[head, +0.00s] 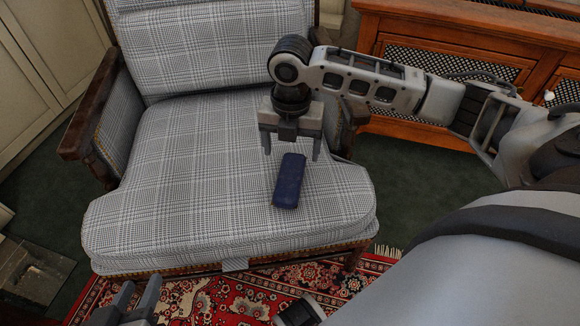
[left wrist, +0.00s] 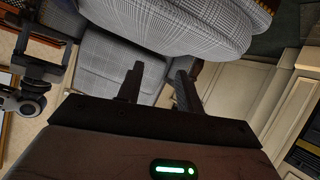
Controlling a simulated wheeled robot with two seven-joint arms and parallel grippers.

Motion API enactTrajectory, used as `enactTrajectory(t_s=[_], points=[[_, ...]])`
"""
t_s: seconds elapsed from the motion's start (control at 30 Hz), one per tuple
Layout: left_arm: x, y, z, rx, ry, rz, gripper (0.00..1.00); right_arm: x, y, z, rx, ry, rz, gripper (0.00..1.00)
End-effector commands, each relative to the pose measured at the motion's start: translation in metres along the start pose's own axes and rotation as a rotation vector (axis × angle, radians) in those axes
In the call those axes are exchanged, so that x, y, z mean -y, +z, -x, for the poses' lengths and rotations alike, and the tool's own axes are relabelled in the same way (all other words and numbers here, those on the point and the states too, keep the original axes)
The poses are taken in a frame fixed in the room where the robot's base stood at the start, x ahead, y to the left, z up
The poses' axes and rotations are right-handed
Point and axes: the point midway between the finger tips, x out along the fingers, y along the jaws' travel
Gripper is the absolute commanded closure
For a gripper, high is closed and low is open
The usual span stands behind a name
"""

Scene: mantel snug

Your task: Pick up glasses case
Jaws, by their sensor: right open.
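The dark blue glasses case (head: 288,182) lies on the seat of a checked armchair (head: 180,190), toward its right side. It is a long rounded block, its long side running roughly from front to back. My right gripper (head: 291,154) points down over the far end of the case, open and empty. Its two fingers are spread wider than the case, and I see no contact. My left gripper (head: 135,298) is low at the left, in front of the chair, its fingers apart and empty. They also show in the left wrist view (left wrist: 160,82), where I cannot make out the case.
The chair's wooden armrests (head: 92,115) flank the seat, the right one partly behind my right arm. A wooden cabinet with mesh panels (head: 450,65) stands at the back right. A red patterned rug (head: 200,298) lies in front. The seat's left side is clear.

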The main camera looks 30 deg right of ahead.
Motion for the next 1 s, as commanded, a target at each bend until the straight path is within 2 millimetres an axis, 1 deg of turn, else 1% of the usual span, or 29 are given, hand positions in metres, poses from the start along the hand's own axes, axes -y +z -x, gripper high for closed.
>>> enactTrajectory(t_s=[0.03,0.1,0.2,0.47,0.57,0.67,0.8,1.0], points=[[-0.001,0.001,-0.001,-0.022,0.006,-0.003,0.64,0.000,-0.001,-0.017,-0.003,-0.001,-0.001,0.22],[-0.003,-0.002,0.000,-0.047,0.013,-0.005,0.64,-0.001,-0.001,-0.029,-0.002,0.000,-0.001,0.22],[-0.006,-0.007,0.001,-0.079,0.022,-0.007,0.64,-0.001,0.000,-0.043,-0.002,0.001,-0.001,0.22],[-0.008,-0.012,0.003,-0.111,0.032,-0.009,0.64,-0.002,0.001,-0.057,0.000,0.003,-0.001,0.22],[-0.009,-0.011,0.002,-0.133,0.037,-0.008,0.64,-0.002,0.003,-0.070,0.000,0.002,-0.002,0.22],[-0.011,-0.011,0.001,-0.163,0.053,0.005,0.64,-0.004,0.005,-0.086,-0.001,0.002,-0.002,0.22],[-0.016,-0.019,0.005,-0.200,0.083,0.043,0.64,-0.004,0.005,-0.103,0.000,0.002,0.000,0.22],[-0.019,-0.024,0.008,-0.210,0.092,0.055,0.64,-0.004,0.006,-0.103,0.002,0.004,0.000,0.22]])
